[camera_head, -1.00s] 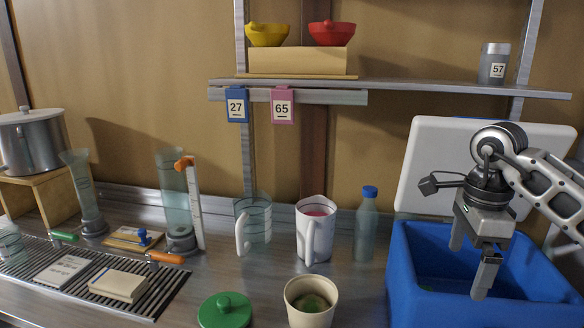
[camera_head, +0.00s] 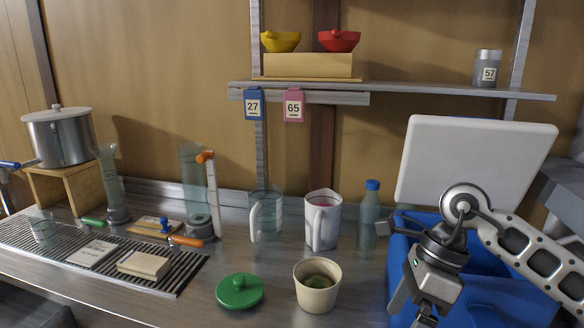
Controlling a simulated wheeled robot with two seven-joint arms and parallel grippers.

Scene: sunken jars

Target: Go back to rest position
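My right gripper (camera_head: 428,318) hangs at the lower right, in front of the blue bin (camera_head: 399,264). Its fingertips run to the bottom edge of the picture, so its opening is hard to judge. My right arm comes in from the right edge, over the bin. My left gripper does not show. A cream cup (camera_head: 316,298) with something green inside stands at the front middle, left of my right gripper. A green lid (camera_head: 239,291) with a knob lies to the left of the cup.
A white pitcher (camera_head: 322,222), a clear jug (camera_head: 266,217) and a blue-capped bottle (camera_head: 368,214) stand behind the cup. A white lid panel (camera_head: 474,165) rises behind the bin. A rack (camera_head: 190,276) and a pot (camera_head: 60,138) are at left. A shelf (camera_head: 420,91) crosses above.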

